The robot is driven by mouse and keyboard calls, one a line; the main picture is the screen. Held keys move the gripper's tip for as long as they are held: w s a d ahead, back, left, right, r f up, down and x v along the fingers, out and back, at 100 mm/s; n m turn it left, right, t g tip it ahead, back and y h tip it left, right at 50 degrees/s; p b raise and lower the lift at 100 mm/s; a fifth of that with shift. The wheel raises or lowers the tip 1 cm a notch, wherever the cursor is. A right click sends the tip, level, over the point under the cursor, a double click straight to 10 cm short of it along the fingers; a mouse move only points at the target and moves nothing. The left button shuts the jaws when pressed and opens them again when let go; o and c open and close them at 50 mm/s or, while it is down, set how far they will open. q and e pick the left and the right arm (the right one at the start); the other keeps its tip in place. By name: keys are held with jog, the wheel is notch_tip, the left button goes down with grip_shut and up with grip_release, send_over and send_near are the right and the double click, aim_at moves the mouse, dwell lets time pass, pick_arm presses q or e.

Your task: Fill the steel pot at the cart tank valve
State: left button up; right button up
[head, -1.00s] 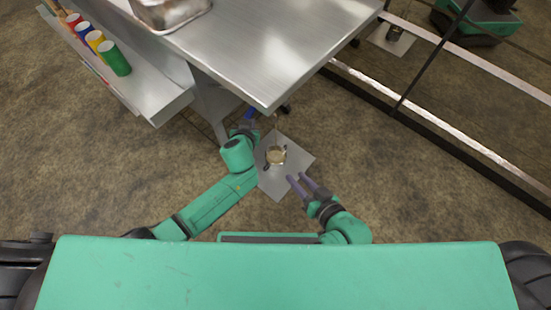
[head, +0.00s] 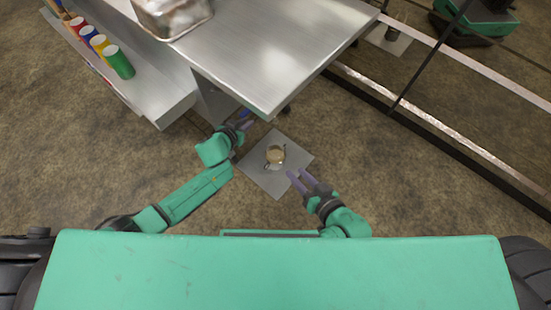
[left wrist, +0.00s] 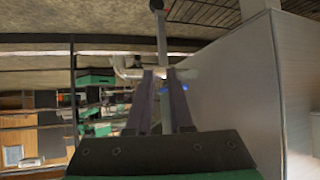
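The steel pot (head: 275,155) stands upright on a grey square plate (head: 262,183) on the floor, below the cart's front corner. Its round top looks tan; I cannot tell whether that is liquid. My left gripper (head: 247,119) is beside the cart's edge, beyond and left of the pot. In the left wrist view its two fingers (left wrist: 160,72) are apart, with a metal valve fitting (left wrist: 130,68) and a small blue part (left wrist: 180,88) near them. Contact cannot be told. My right gripper (head: 295,175) is open and empty, just right of the pot, not touching it.
The steel cart top (head: 270,60) overhangs just beyond the pot, with a metal pan (head: 172,15) on it. A side shelf (head: 150,95) holds several coloured cups, including a green one (head: 119,62).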

pick_arm(q)
jog(key=shift+s+a+r+p, duration=0.15)
jog(key=shift+a+r+p, duration=0.1)
jog(key=shift+r+p, duration=0.6)
jog(key=shift+s+a+r+p, duration=0.1)
jog(key=shift+a+r+p, duration=0.1)
jog(key=shift+r+p, duration=0.65)
jog(key=p+v, duration=0.3)
jog(key=v, duration=0.3)
jog(key=shift+s+f, duration=0.25)
jog(key=shift+s, duration=0.25)
jog(key=shift+a, duration=0.1)
